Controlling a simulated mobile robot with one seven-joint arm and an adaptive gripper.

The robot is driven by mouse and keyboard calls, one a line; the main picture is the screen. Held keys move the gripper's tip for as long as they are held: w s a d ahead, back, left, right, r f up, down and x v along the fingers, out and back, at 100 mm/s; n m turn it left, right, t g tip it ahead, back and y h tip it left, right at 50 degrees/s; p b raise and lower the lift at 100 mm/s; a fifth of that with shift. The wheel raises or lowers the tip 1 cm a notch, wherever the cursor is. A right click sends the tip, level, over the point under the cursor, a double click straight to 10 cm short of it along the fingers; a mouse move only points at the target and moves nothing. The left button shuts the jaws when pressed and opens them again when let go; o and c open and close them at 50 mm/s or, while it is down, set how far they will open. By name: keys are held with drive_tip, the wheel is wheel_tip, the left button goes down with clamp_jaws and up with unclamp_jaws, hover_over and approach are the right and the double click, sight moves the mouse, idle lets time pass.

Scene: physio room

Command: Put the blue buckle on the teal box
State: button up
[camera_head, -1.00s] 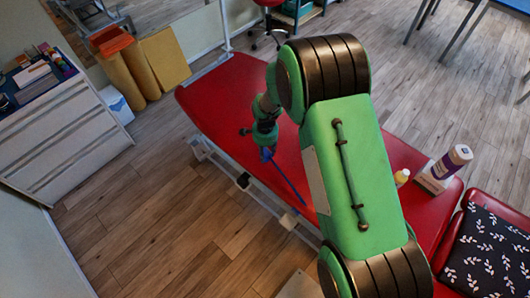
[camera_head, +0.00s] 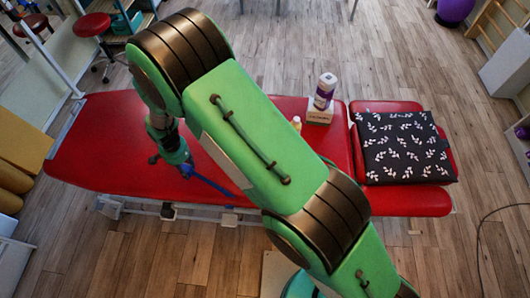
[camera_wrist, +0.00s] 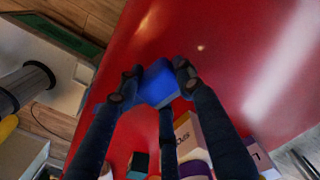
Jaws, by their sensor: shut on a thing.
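My gripper (camera_head: 180,162) is above the left part of the red couch in the head view. In the wrist view its fingers (camera_wrist: 155,82) are shut on the blue buckle (camera_wrist: 158,84), a bright blue block between the fingertips. A thin blue strip (camera_head: 214,185) extends right from the gripper in the head view; I cannot tell whether it belongs to the buckle. A teal box-like thing (camera_head: 126,22) is on a low shelf unit at the top left of the head view, beyond the couch and well apart from my gripper.
The red couch (camera_head: 100,140) carries a small bottle (camera_head: 296,123), a labelled box (camera_head: 319,113), a purple-and-white container (camera_head: 325,90) and a black leaf-patterned cushion (camera_head: 403,147). A red stool (camera_head: 92,26) stands near the shelf unit. Wood floor (camera_head: 400,60) is open behind the couch.

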drive_tip(key=s+d+r+m, duration=0.1)
drive_tip(key=d+r+m, duration=0.1)
drive_tip(key=d, duration=1.7)
drive_tip(key=s+d+r+m, duration=0.1)
drive_tip(key=d+r+m, duration=0.2)
drive_tip(key=d, duration=1.7)
drive_tip(key=shift+r+m, duration=0.25)
drive_tip(key=shift+m, duration=0.25)
drive_tip(key=w+a, duration=0.2)
drive_tip(key=w, duration=0.3)
drive_tip(key=w+a+f, duration=0.1)
drive_tip(key=w+a, duration=0.1)
drive_tip(key=w, duration=0.3)
drive_tip(key=w+a+b, duration=0.1)
drive_tip(key=w+a, duration=0.1)
drive_tip(key=w, duration=0.2)
drive_tip(key=shift+w+a+f, duration=0.15)
drive_tip(key=shift+w+f, duration=0.1)
drive_tip(key=shift+w, duration=0.15)
drive_tip(key=shift+f+b, duration=0.4)
drive_tip(key=shift+f, duration=1.35)
drive_tip(key=shift+c, duration=0.2)
